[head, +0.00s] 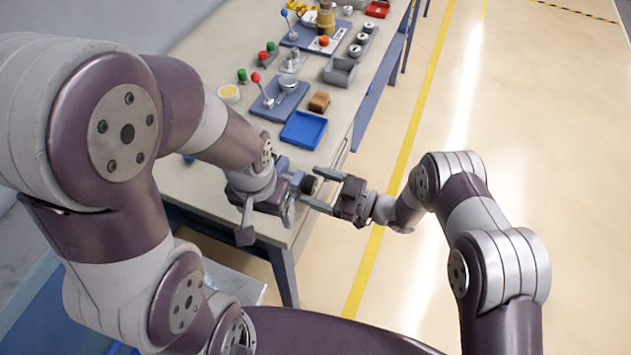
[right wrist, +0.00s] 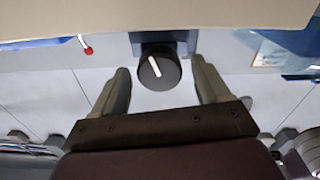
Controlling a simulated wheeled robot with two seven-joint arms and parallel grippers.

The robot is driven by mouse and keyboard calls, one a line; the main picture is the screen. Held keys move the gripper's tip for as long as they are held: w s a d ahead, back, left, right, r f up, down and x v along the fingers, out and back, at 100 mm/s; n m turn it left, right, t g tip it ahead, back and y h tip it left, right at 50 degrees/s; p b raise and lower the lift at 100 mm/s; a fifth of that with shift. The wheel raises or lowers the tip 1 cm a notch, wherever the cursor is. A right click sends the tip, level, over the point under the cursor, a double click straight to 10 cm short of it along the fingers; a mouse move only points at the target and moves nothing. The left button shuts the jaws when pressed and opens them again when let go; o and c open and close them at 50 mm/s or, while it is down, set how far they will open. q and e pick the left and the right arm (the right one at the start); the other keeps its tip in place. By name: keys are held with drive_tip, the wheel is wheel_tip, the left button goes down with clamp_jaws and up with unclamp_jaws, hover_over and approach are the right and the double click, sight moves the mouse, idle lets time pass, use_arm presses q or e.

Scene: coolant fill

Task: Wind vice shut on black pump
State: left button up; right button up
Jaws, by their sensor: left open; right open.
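The blue-grey vice (head: 285,165) is at the near right edge of the bench, partly hidden by my left arm. Its black round knob (head: 308,185) sticks out past the bench edge. In the right wrist view the knob (right wrist: 158,70) shows a white line, tilted slightly left at the top. My right gripper (head: 313,187) is open, with one finger on each side of the knob; gaps show in the wrist view. My left gripper (head: 268,222) is open over the near bench corner beside the vice. I cannot make out the black pump.
On the bench (head: 190,190), a blue tray (head: 303,130), a brown block (head: 319,102) and a blue plate with a red-knobbed lever (head: 262,92) lie beyond the vice. A grey bin (head: 339,72) stands farther back. The floor to the right is clear.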

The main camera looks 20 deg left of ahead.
drive_tip(key=shift+a, duration=0.4)
drive_tip(key=shift+c, duration=0.3)
drive_tip(key=shift+d, duration=0.1)
drive_tip(key=c, duration=0.9)
drive_tip(key=shift+f+m+b, duration=0.15)
drive_tip(key=shift+m+b, duration=0.15)
drive_tip(key=shift+b, duration=0.05)
drive_tip(key=shift+c, duration=0.2)
drive_tip(key=shift+m, duration=0.3)
drive_tip(key=shift+r, duration=0.2)
drive_tip(key=o, duration=1)
